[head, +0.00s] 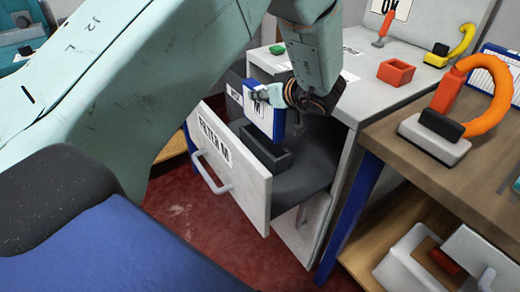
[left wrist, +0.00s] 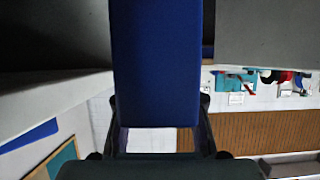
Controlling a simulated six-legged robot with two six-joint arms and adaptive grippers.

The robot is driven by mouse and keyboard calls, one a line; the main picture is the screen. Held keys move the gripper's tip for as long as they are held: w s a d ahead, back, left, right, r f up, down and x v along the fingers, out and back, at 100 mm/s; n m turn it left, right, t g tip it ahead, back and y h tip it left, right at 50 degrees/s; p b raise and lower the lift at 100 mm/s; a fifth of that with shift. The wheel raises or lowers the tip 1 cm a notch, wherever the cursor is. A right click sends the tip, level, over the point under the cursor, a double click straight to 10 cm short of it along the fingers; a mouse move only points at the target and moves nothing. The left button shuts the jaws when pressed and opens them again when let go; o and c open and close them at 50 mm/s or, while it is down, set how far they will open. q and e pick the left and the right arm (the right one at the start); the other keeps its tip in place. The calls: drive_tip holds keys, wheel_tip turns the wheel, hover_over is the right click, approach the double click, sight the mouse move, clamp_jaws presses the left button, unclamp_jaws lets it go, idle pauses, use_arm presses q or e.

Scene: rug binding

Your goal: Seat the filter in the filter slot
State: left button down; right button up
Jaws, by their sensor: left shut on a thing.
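The filter is a blue block (head: 278,124) with a white label, held upright in the head view. My left gripper (head: 272,98) is shut on its upper part, above the open drawer. In the left wrist view the filter (left wrist: 157,60) fills the space between my left gripper's fingers (left wrist: 158,128). A dark rectangular holder (head: 268,158), seemingly the filter slot, sits inside the drawer under the filter. The filter's lower end is at or just above it; I cannot tell whether they touch. My right gripper is not in view.
The drawer's white front (head: 228,165) carries a label and a handle. A grey cabinet top (head: 350,100) with a red box (head: 396,72) is behind. A wooden table (head: 405,150) with an orange-handled tool (head: 460,90) stands at right. Red floor (head: 185,215) lies below.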

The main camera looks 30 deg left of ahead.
sight(264, 124)
use_arm(q)
drive_tip(key=f+b, duration=0.1)
drive_tip(key=f, duration=0.1)
drive_tip(key=f+b, duration=0.1)
drive_tip(key=f, duration=0.1)
drive_tip(key=f+b, duration=0.1)
drive_tip(key=f, duration=0.2)
drive_tip(key=shift+d+f, duration=0.1)
drive_tip(key=shift+d, duration=0.15)
drive_tip(key=shift+s+f+b, duration=0.25)
drive_tip(key=shift+f+b, duration=0.35)
drive_tip(key=shift+f, duration=0.65)
drive_tip(key=shift+w, duration=0.15)
drive_tip(key=c, duration=1.4)
unclamp_jaws()
drive_tip(key=o, duration=0.4)
drive_tip(key=shift+r, duration=0.1)
drive_tip(key=shift+o, duration=0.2)
